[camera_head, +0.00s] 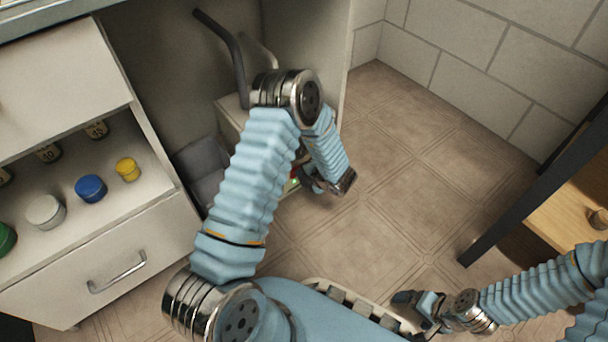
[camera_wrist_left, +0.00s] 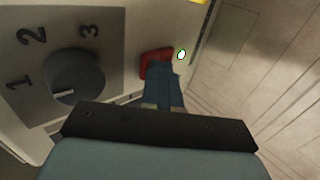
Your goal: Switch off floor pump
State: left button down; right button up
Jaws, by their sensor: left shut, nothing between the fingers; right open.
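The floor pump (camera_head: 232,112) is a pale box on the floor inside the open cabinet bay, mostly hidden behind my left arm. In the left wrist view its panel has a dark dial (camera_wrist_left: 75,80) marked 1, 2, 3, with its white mark on the side of the 1. A red switch (camera_wrist_left: 150,62) sits to the right of the dial, and a small green light (camera_wrist_left: 181,54) glows beside it. My left gripper (camera_wrist_left: 165,70) is shut and empty, its fingertips over the red switch; I cannot tell whether they touch. My right gripper (camera_head: 408,304) is open, far from the pump.
A dark hose (camera_head: 228,45) rises behind the pump, and a grey bin (camera_head: 202,160) stands beside it. A shelf with several lidded jars and a drawer (camera_head: 120,265) are at left. A dark-legged wooden table (camera_head: 570,205) is at right. The tiled floor between is clear.

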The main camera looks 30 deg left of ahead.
pick_arm(q)
jog(key=shift+w+a+p, duration=0.1)
jog(key=shift+a+p, duration=0.15)
jog(key=shift+p, duration=0.15)
jog(key=shift+r, duration=0.15)
jog(key=shift+r+p, duration=0.6)
jog(key=shift+r, duration=0.15)
